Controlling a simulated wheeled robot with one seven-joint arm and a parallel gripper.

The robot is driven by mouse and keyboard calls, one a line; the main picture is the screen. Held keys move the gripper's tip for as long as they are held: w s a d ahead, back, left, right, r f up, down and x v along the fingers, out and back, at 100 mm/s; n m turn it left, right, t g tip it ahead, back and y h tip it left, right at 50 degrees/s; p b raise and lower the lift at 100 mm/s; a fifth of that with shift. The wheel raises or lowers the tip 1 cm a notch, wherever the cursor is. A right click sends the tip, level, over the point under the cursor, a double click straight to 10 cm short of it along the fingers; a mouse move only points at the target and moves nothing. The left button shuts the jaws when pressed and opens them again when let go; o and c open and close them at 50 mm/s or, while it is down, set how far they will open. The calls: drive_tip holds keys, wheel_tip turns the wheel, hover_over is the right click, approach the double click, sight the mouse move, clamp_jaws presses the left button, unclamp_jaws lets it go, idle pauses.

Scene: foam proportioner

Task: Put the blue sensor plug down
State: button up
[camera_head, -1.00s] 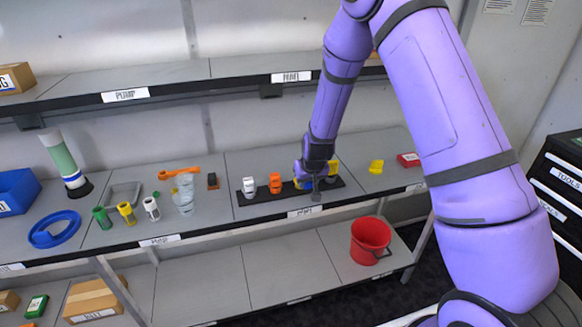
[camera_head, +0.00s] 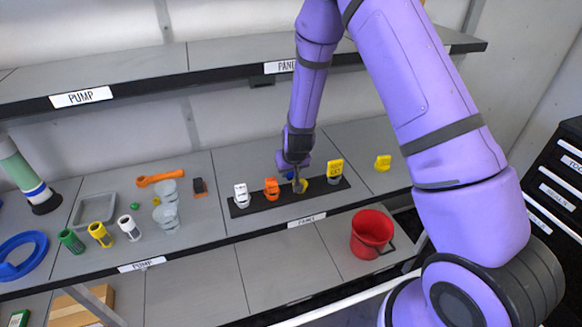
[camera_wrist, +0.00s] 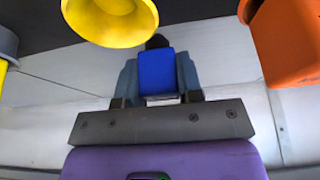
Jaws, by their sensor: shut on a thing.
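The blue sensor plug (camera_wrist: 157,73) is between the two fingers of my gripper (camera_wrist: 158,98) in the wrist view, and the gripper is shut on it. In the head view my gripper (camera_head: 298,184) is low over the black rail (camera_head: 256,206) on the middle shelf, between an orange plug (camera_head: 271,188) and a yellow tagged plug (camera_head: 335,170). Only a small patch of blue shows there beside the gripper. A yellow round part (camera_wrist: 110,18) is close to the blue plug in the wrist view. I cannot tell whether the blue plug touches the rail.
A white plug (camera_head: 241,195) stands at the rail's left end. A loose yellow piece (camera_head: 383,162) lies to the right, with bare shelf around it. Clear cups (camera_head: 167,212), an orange wrench (camera_head: 160,177) and small bottles lie left. A red bucket (camera_head: 371,234) is below.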

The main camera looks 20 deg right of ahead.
drive_tip(key=shift+f, duration=0.3)
drive_tip(key=shift+f, duration=0.15)
drive_tip(key=o, duration=1)
drive_tip(key=v, duration=1.2)
drive_tip(key=shift+s, duration=0.1)
